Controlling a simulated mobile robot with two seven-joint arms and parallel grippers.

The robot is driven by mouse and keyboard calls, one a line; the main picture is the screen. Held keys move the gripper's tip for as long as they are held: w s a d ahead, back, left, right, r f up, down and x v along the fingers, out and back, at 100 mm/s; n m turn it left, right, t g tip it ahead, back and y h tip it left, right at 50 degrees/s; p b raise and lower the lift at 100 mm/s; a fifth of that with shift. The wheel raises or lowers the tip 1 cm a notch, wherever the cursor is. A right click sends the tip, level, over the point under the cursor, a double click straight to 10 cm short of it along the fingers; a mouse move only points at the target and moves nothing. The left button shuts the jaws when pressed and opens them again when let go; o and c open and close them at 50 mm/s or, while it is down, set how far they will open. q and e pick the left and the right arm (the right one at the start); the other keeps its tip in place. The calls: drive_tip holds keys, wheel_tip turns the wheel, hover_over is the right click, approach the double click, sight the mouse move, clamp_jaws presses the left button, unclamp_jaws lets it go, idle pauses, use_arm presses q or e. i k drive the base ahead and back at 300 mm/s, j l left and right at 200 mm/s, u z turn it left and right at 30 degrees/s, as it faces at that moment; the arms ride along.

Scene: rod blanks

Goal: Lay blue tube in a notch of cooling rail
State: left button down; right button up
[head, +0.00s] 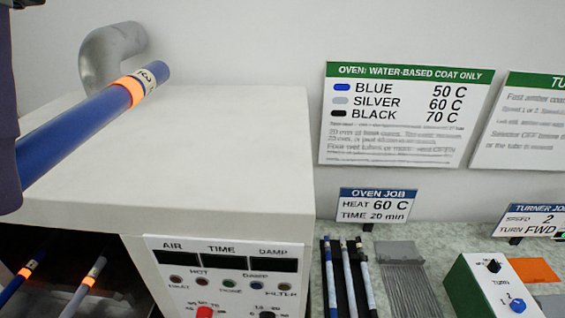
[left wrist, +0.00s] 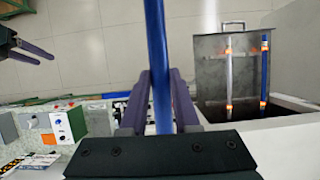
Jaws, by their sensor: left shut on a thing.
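The blue tube (head: 85,125), with an orange band and a white label near its far end, is held tilted above the oven top in the head view. In the left wrist view the tube (left wrist: 157,50) runs between the fingers of my left gripper (left wrist: 160,103), which is shut on it. Part of my left gripper shows at the left edge of the head view. My right gripper (left wrist: 28,50) is at the upper left of the left wrist view, fingers apart and empty. I cannot make out the cooling rail for certain.
The white oven (head: 200,140) is open at the front. A silver tube (left wrist: 229,70) and another blue tube (left wrist: 264,70) lie inside. A dark rack (head: 325,255) with several thin rods stands right of it, beside a grey brush-like piece (head: 400,275) and a green turner box (head: 485,290).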

sight(412, 287)
drive_tip(key=i+l, duration=0.15)
drive_tip(key=l, duration=0.3)
drive_tip(key=i+l+z, duration=0.1)
drive_tip(key=l, duration=0.35)
drive_tip(key=i+l+z, duration=0.1)
drive_tip(key=l, duration=0.35)
drive_tip(key=i+l, duration=0.25)
drive_tip(key=l, duration=0.15)
drive_tip(key=i+l+z, duration=0.1)
drive_tip(key=l, duration=0.35)
drive_tip(key=i+l, duration=0.25)
drive_tip(key=l, duration=0.15)
drive_tip(key=i+l+z, duration=0.1)
drive_tip(key=l, duration=0.35)
drive_tip(key=i, duration=0.1)
